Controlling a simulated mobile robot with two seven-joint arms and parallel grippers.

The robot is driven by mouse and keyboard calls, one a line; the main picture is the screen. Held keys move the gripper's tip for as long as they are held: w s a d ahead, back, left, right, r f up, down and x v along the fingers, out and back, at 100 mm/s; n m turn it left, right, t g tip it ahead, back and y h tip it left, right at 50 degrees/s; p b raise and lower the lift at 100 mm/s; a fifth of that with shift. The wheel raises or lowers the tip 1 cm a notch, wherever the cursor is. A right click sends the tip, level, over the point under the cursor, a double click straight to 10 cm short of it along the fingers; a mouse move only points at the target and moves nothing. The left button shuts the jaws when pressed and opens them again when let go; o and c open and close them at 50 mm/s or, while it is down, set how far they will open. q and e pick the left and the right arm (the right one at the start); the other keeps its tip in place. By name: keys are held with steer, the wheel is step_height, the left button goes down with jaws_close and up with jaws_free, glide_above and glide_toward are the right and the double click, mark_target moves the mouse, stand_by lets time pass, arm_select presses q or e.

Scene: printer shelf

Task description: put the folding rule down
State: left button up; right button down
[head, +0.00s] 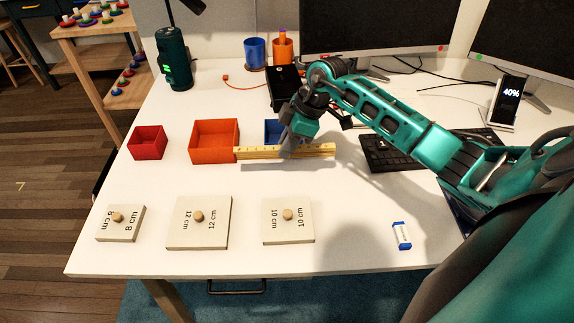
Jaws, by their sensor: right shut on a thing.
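The folding rule (257,152) is a long, narrow, pale yellow wooden strip with dark marks. It lies level, left to right, in front of the blue box and at the right edge of the orange box. My right gripper (289,150) is shut on it near its middle, and the fingers hide part of it. A shadow shows on the table below and to the right of the rule, which looks held above the table; the exact height is hard to tell. My left gripper is not in view.
Open boxes stand behind: red (147,143), orange (214,141), blue (273,132). Knobbed lids marked 8 cm (128,229), 12 cm (213,236) and 10 cm (300,232) lie in front. A keyboard (395,158) and a blue-white eraser (402,236) are to the right. White table between rule and lids is clear.

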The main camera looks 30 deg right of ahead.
mark_target(292, 156)
step_height(292, 156, down, 7)
steer(key=shift+f+b, duration=0.1)
steer(key=shift+b, duration=0.3)
steer(key=c, duration=1.1)
jaws_free()
steer(key=shift+o, duration=0.2)
steer(key=p+v, duration=0.1)
steer(key=v, duration=1)
steer(key=shift+s+d+r, duration=0.1)
steer(key=shift+r, duration=0.5)
